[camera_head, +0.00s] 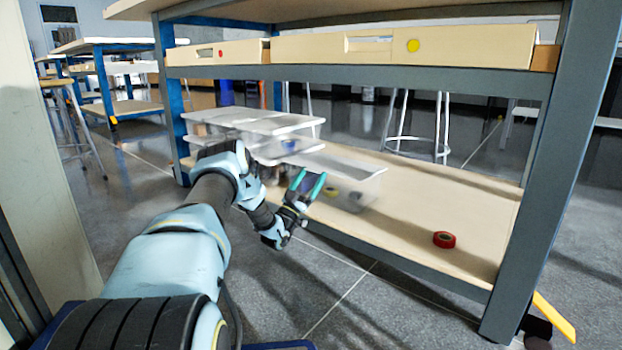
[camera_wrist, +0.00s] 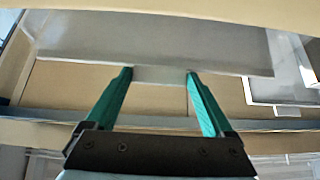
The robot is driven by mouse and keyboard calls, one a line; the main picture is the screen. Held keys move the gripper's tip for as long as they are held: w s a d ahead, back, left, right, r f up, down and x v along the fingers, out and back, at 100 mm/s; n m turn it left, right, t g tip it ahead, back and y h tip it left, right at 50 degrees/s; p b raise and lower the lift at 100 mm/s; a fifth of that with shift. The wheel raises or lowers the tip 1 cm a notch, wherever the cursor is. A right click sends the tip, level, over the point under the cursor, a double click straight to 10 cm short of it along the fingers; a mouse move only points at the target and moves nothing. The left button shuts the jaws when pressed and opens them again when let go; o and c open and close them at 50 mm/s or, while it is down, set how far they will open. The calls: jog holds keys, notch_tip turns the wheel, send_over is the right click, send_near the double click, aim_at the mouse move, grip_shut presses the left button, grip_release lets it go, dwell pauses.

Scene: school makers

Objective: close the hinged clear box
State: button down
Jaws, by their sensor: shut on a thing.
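A clear box (camera_head: 350,185) stands on the lower wooden shelf in the head view, with small dark items and something yellow showing inside. My gripper (camera_head: 308,183), with green fingers, is at its left front side. In the wrist view my gripper (camera_wrist: 160,76) has its two fingers apart, with a pale tab between their tips. The tab is on the edge of a wide, grey, see-through panel (camera_wrist: 150,42), which looks like the box's lid. The fingers are shut on this tab. I cannot tell the lid's exact angle from the head view.
More clear boxes with pale lids (camera_head: 255,121) stand at the shelf's left end. A red tape roll (camera_head: 444,239) lies on the right of the lower shelf (camera_head: 400,215). Drawers (camera_head: 460,47) and a grey beam (camera_head: 430,82) are above.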

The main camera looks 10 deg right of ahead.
jog(key=shift+r, duration=0.2)
grip_release()
jog(key=shift+f, duration=0.1)
jog(key=p+v, duration=0.4)
jog(key=v, duration=0.7)
jog(key=shift+p, duration=0.4)
